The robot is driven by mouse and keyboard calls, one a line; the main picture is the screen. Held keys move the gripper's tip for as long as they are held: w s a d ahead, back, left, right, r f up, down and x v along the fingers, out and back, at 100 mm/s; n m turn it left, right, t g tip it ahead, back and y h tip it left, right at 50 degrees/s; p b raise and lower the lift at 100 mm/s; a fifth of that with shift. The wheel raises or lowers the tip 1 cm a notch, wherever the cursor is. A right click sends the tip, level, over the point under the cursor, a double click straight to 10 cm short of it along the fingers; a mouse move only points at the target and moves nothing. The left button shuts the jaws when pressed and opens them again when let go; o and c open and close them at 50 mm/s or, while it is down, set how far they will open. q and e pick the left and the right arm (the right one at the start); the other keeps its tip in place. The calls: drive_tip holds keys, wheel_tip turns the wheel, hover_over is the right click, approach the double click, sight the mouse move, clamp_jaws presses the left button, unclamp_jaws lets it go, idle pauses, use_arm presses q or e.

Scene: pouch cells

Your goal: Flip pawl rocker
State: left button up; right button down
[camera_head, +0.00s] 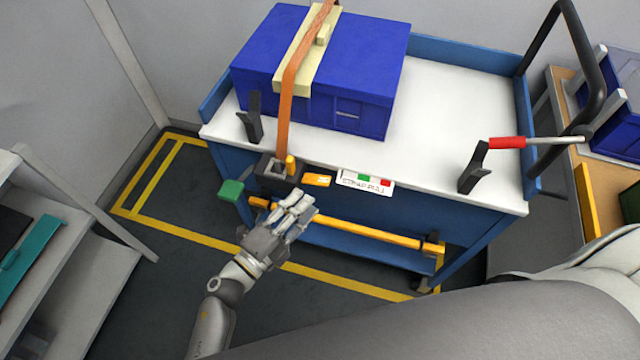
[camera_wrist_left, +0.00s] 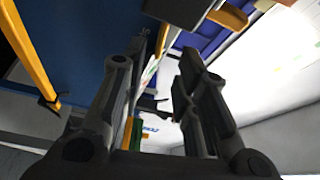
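A dark ratchet block (camera_head: 275,172) is fixed on the cart's front edge, with the orange strap (camera_head: 290,95) running up from it. A small yellow-orange tab (camera_head: 291,165) stands at its right side; it looks like the pawl rocker, but its exact position is hard to tell. My left gripper (camera_head: 300,207) is below and slightly right of the block, apart from it and empty. In the left wrist view its two fingers (camera_wrist_left: 155,65) are spread, with a dark block (camera_wrist_left: 182,8) above them and an orange piece (camera_wrist_left: 228,16) beside that. My right gripper is not in view.
The strap crosses a blue crate (camera_head: 360,70) on the white-topped cart (camera_head: 435,120). A yellow bar (camera_head: 370,231) runs along the cart's front, with a green pad (camera_head: 231,190) at left. A red-handled lever (camera_head: 507,143) is at right. Grey shelves (camera_head: 70,260) stand at left.

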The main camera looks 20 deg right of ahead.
sight(316, 180)
use_arm(q)
drive_tip(key=x, duration=0.6)
drive_tip(key=shift+d, duration=0.1)
drive_tip(key=shift+c, duration=0.3)
